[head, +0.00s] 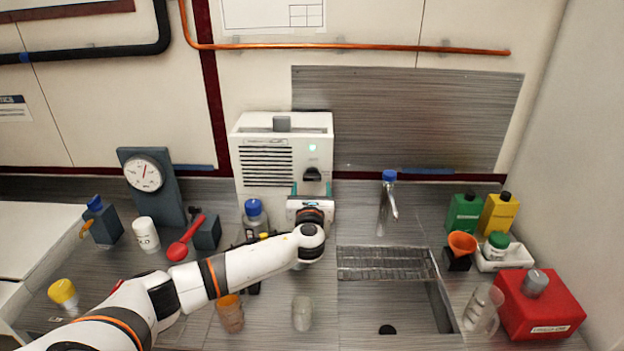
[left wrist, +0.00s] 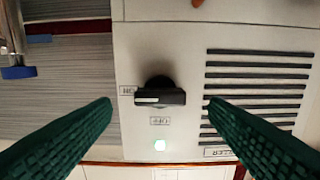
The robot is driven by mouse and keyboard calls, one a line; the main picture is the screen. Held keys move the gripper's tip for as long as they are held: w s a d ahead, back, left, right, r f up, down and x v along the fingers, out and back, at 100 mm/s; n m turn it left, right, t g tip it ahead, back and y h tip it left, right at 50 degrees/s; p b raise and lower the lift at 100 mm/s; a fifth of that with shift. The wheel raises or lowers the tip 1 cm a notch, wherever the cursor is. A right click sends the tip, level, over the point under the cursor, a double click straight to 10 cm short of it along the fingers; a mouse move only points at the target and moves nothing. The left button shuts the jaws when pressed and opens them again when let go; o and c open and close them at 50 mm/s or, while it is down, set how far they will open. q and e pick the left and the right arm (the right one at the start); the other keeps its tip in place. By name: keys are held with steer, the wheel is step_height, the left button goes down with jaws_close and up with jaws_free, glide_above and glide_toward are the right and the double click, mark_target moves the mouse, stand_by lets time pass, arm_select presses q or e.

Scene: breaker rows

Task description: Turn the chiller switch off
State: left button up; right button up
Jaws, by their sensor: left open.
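The chiller (head: 283,155) is a white box with a slatted vent, standing against the back wall. Its switch is a black knob (head: 312,174), clearer in the left wrist view (left wrist: 160,97), where the picture is upside down. The knob's white mark points left in that view, at a small label that seems to read ON; a label like OFF sits below the knob. The green light (left wrist: 160,144) is lit. My left gripper (head: 312,189) is open before the knob; in the left wrist view its green fingers (left wrist: 158,102) are on either side, apart from it. My right gripper is not in view.
A blue-capped bottle (head: 254,215) stands close left of my gripper. A tap (head: 388,195) and sink (head: 400,300) are to the right. A red box (head: 540,310) is far right.

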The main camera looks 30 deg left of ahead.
mark_target(312, 180)
arm_select(q)
steer(key=x, duration=0.3)
steer(key=shift+w+a, duration=0.1)
steer(key=shift+w, duration=0.1)
steer(key=shift+w+a, duration=0.15)
steer(key=shift+w, duration=0.15)
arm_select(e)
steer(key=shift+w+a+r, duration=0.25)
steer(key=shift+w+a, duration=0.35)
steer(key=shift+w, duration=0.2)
arm_select(q)
steer(key=c, duration=1)
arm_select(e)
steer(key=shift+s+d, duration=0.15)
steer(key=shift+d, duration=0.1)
